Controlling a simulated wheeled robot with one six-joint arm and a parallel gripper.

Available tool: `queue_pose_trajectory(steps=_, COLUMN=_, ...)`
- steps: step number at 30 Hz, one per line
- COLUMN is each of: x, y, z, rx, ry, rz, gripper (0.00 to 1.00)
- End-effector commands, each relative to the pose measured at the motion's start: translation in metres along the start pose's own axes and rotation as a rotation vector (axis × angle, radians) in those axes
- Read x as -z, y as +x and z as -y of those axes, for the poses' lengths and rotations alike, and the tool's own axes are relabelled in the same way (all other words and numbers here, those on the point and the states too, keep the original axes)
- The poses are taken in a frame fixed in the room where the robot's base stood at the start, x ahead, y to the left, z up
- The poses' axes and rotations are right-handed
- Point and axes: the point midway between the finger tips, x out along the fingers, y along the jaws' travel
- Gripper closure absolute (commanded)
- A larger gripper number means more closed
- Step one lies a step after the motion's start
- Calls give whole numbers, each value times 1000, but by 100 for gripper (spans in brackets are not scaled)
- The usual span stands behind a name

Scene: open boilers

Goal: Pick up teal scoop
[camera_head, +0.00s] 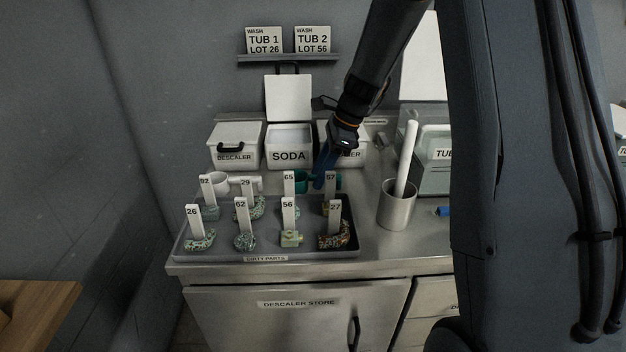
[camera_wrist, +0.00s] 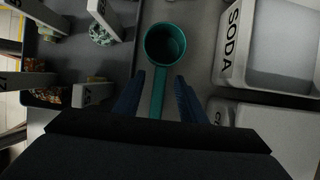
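The teal scoop (camera_wrist: 164,45) lies on the counter behind the tray in the wrist view, its round cup away from me and its handle running down between my fingers. In the head view its teal cup (camera_head: 302,182) shows partly behind tag 65. My gripper (camera_wrist: 158,92) is open, with one blue finger on each side of the handle and a gap on both sides. In the head view my gripper (camera_head: 322,178) reaches down between the tray and the boxes. I cannot tell its exact height over the handle.
The DIRTY PARTS tray (camera_head: 200,247) with several tagged parts is in front. The open SODA box (camera_head: 289,138) and the lidded DESCALER box (camera_head: 234,145) stand behind. A white scoop (camera_head: 243,181) lies left of the teal one. A grey cup (camera_head: 396,209) holding a white rod stands right.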

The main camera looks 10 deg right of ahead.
Motion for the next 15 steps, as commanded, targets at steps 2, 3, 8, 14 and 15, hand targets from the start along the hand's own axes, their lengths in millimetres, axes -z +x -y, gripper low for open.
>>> queue_pose_trajectory(steps=2, x=0, y=9, z=-1, rx=-1, ry=1, rz=0, gripper=62)
queue_pose_trajectory(steps=3, x=0, y=12, z=-1, rx=-1, ry=0, rz=-1, gripper=62)
queue_pose_trajectory(steps=8, x=-1, y=16, z=-1, rx=-1, ry=-1, rz=-1, gripper=62)
queue_pose_trajectory(steps=14, x=0, y=15, z=-1, rx=-1, ry=-1, rz=-1, gripper=76)
queue_pose_trajectory(steps=15, x=0, y=15, z=-1, rx=-1, ry=-1, rz=-1, gripper=83)
